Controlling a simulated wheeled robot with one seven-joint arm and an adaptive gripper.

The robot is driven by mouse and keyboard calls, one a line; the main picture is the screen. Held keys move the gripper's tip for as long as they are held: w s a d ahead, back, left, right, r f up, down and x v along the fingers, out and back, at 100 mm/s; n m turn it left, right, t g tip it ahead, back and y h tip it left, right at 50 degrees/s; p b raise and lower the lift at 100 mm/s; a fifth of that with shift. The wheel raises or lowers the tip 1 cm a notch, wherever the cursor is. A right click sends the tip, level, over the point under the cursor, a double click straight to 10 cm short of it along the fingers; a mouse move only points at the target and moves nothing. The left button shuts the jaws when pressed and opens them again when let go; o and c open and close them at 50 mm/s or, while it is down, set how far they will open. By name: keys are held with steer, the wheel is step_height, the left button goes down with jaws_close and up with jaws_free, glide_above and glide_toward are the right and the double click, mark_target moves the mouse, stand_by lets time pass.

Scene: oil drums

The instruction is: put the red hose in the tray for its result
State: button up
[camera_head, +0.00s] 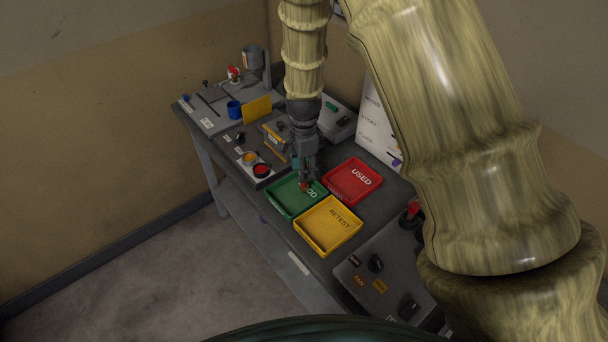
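My gripper (305,178) points down over the green tray (283,204), whose label is partly covered and reads "OD" at its end. A small red piece (304,186), perhaps part of the red hose, shows right at the fingertips. It is too small to tell whether the fingers hold it or whether it touches the tray floor. The yellow tray (322,239) marked "RETEST" is in front. Both look empty.
A small panel with an orange and a red round part (262,171) lies left of the green tray. A grey panel with black knobs (375,263) is at front right. A white board (376,128) stands behind.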

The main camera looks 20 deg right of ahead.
steer(key=shift+r+b, duration=1.35)
steer(key=shift+r, duration=3.15)
